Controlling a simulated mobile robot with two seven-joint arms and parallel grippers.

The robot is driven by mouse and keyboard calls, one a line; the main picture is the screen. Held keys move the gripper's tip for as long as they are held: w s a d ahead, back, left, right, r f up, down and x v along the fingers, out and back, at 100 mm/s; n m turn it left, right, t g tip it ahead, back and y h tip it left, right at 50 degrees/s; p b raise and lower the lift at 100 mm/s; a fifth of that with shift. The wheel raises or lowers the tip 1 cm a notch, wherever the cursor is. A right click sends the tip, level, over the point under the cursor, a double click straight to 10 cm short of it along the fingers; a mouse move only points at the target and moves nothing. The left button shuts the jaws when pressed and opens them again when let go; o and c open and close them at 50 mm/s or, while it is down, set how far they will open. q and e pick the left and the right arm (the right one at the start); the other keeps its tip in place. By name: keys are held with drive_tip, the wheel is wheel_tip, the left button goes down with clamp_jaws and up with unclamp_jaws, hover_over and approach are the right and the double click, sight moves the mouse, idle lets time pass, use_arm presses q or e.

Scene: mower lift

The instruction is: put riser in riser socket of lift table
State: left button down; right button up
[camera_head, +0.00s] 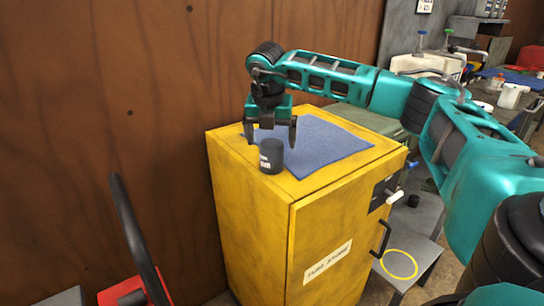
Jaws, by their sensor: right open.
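A dark grey cylinder with a white marking (271,158), which looks like the riser, stands upright on top of the yellow cabinet (245,222), near its front left edge. My right gripper (270,136) points down just above the cylinder. Its two fingers are apart, with nothing held between them. I cannot tell whether either fingertip touches the cylinder. A grey surface with a yellow ring (400,264) sits low to the right of the cabinet; I cannot tell whether it is the lift table's socket. My left gripper is not in view.
A blue cloth (325,146) covers much of the cabinet top. A wooden wall (120,120) is behind and left. A red object with a black handle (135,240) is at lower left. A cluttered bench (490,95) with bottles stands at back right.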

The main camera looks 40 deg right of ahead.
sight(272, 144)
drive_tip(key=x, duration=0.5)
drive_tip(key=shift+w+d+f, duration=0.2)
drive_tip(key=shift+d+f, duration=0.05)
drive_tip(key=shift+f, duration=0.05)
drive_tip(key=c, duration=1.3)
wheel_tip(272, 144, up, 20)
drive_tip(key=p, duration=0.1)
drive_tip(key=s+a+f+n+g+y, duration=0.1)
drive_tip(key=a+f+n+y, duration=0.2)
drive_tip(key=a+f+n, duration=0.65)
drive_tip(key=s+a+f+n+y, duration=0.1)
drive_tip(key=a+f+n+y, duration=0.3)
drive_tip(key=n, duration=1.1)
drive_tip(key=s+a+f+n+g+h, duration=0.1)
drive_tip(key=s+a+f+n, duration=0.1)
drive_tip(key=n, duration=0.5)
drive_tip(key=s+a+f+n+g+h, duration=0.2)
drive_tip(key=s+a+f+n, duration=0.1)
drive_tip(key=a+n, duration=0.3)
drive_tip(key=s+a+f+n+g+h, duration=0.1)
drive_tip(key=s+a+f+n, duration=0.2)
drive_tip(key=n, duration=0.5)
drive_tip(key=shift+s+a+n+g, duration=0.35)
drive_tip(key=shift+s+a, duration=0.45)
drive_tip(key=shift+a, duration=0.15)
